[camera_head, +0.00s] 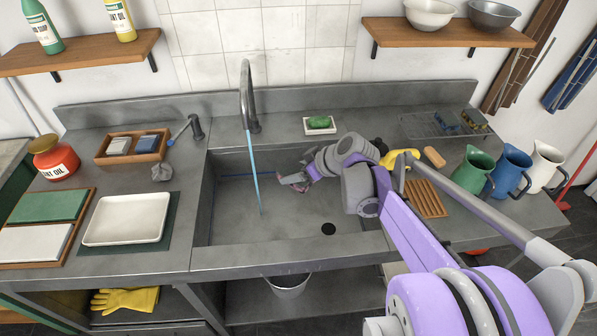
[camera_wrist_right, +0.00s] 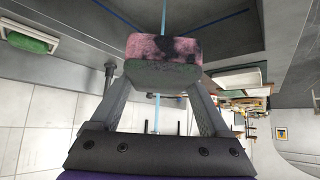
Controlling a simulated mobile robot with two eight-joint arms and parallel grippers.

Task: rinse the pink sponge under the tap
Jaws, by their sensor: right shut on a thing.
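The pink sponge (camera_wrist_right: 163,48) has dark stains and a grey-green side, and it sits between the fingertips of my right gripper (camera_wrist_right: 165,80). In the head view the right gripper (camera_head: 297,180) is low over the sink (camera_head: 300,212), a little right of the water stream (camera_head: 254,175). Its fingers hide most of the sponge there. The tap (camera_head: 247,95) is running a thin blue stream into the sink. In the wrist view the stream passes behind the sponge, apart from it in the head view. My left gripper is out of view.
A green soap bar in a white dish (camera_head: 320,130) stands behind the sink. A white tray (camera_head: 127,218) lies on the left counter. A wooden rack (camera_head: 427,200) and several jugs, including a green one (camera_head: 474,170), stand on the right. The sink's left part is clear.

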